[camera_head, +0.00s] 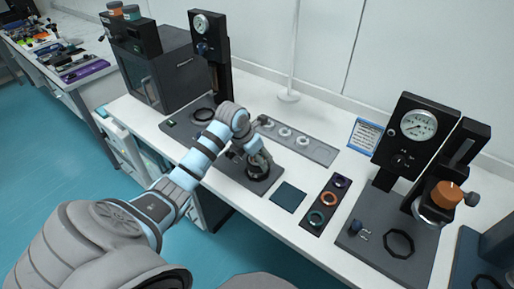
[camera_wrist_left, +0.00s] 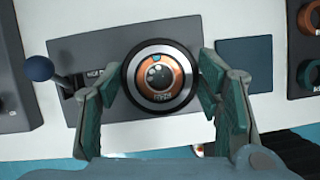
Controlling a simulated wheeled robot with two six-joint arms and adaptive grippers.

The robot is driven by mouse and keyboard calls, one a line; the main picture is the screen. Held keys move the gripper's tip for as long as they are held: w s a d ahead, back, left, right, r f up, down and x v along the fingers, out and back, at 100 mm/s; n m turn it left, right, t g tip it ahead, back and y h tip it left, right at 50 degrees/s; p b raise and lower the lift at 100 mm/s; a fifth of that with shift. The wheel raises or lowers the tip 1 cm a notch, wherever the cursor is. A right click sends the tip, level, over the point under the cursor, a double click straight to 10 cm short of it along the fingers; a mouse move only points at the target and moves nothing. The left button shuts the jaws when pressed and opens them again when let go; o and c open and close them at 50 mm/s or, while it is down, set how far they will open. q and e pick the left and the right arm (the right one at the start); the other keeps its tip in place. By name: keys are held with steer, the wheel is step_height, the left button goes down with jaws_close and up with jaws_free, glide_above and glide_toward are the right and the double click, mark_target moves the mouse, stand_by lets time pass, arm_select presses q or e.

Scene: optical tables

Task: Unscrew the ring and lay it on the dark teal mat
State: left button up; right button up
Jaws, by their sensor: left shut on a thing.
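A round fixture stands on a grey base plate (camera_wrist_left: 204,22). In the left wrist view its ring (camera_wrist_left: 128,78) has a black outer rim and a silver band, around an orange-red centre with a glassy middle. My left gripper (camera_wrist_left: 160,84) is shut on the ring, with one teal-padded finger on each side. In the head view my left gripper (camera_head: 259,166) reaches down over the fixture from above. The dark teal mat (camera_head: 288,196) lies bare just right of the fixture; it also shows in the left wrist view (camera_wrist_left: 244,65). My right gripper is out of view.
A blue-knobbed lever (camera_wrist_left: 38,68) stands left of the fixture. A dark tray (camera_head: 311,229) with purple, orange and teal rings lies right of the mat. A long grey holder (camera_head: 318,151) lies behind. A gauge stand (camera_head: 407,140) stands further right.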

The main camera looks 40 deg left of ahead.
arm_select(q)
steer(key=n, duration=0.1)
steer(key=n+y+p, duration=0.1)
steer(key=n, duration=0.1)
steer(key=shift+r, duration=0.35)
steer(key=shift+w+f+n+y, duration=0.15)
steer(key=shift+n+y, duration=0.25)
steer(key=shift+n, duration=0.4)
steer(key=shift+f+n, duration=0.1)
steer(key=shift+n, duration=0.3)
steer(key=o, duration=1.2)
steer(key=shift+a+f, duration=0.1)
steer(key=shift+a, duration=0.1)
steer(key=shift+d, duration=0.15)
steer(key=shift+c, duration=0.9)
